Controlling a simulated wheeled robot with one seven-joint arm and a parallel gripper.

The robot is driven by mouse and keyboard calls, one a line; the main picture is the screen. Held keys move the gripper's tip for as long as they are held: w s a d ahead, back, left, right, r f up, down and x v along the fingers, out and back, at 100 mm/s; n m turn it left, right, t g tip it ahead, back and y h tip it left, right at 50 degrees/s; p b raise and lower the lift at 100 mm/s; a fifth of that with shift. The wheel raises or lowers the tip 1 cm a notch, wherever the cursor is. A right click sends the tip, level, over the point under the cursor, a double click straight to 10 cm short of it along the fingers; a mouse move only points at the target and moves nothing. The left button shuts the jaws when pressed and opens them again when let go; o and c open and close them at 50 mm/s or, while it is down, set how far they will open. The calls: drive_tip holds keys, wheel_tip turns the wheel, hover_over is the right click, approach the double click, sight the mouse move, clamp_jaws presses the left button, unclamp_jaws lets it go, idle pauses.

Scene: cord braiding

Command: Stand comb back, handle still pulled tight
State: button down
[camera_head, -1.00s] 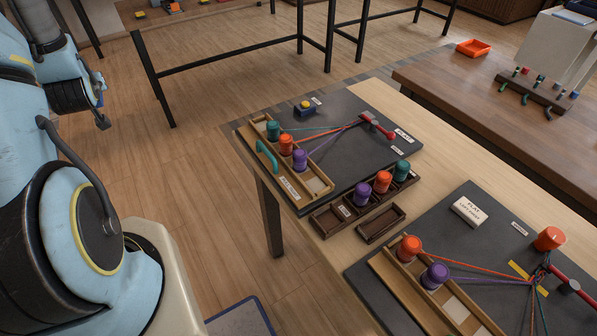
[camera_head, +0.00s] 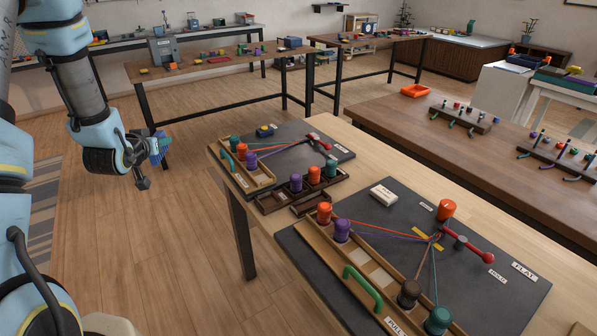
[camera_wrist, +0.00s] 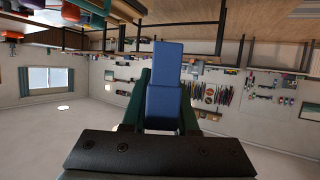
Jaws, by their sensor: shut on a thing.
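My gripper (camera_head: 146,155) hangs in the air at the left, clear of the bench. It is shut on a blue block-like thing (camera_wrist: 164,85), which stands between dark fingers in the wrist view. It may be the comb, but I see no clear teeth. On the near board (camera_head: 300,250), a green handle (camera_head: 362,288) is fixed to a long wooden rail (camera_head: 318,257). Orange, purple, brown and green bobbins stand along this rail, with cords (camera_head: 385,228) running to a gathering point by a red lever (camera_head: 468,245). The cords look straight.
A far board (camera_head: 290,135) has a similar rail, cords and red lever. Between the boards is a dark bobbin tray (camera_head: 270,202). An orange bobbin (camera_head: 447,209) and a white block (camera_head: 384,194) sit on the near board. Open floor (camera_head: 180,240) lies below my gripper.

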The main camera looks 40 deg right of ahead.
drive_tip(key=s+d+f+m+g+h, duration=0.2)
drive_tip(key=s+d+m+h, duration=0.15)
drive_tip(key=d, duration=0.65)
drive_tip(key=m+g+h+b, duration=0.3)
drive_tip(key=m+g+b, duration=0.5)
drive_tip(key=m+g, duration=0.15)
hover_over(316, 201)
drive_tip(key=shift+n+g, duration=0.25)
drive_tip(key=shift+n, duration=0.15)
drive_tip(key=shift+s+d+f, duration=0.1)
drive_tip(key=shift+f, duration=4.55)
drive_tip(key=shift+f+b, duration=1.45)
drive_tip(key=c, duration=0.6)
unclamp_jaws()
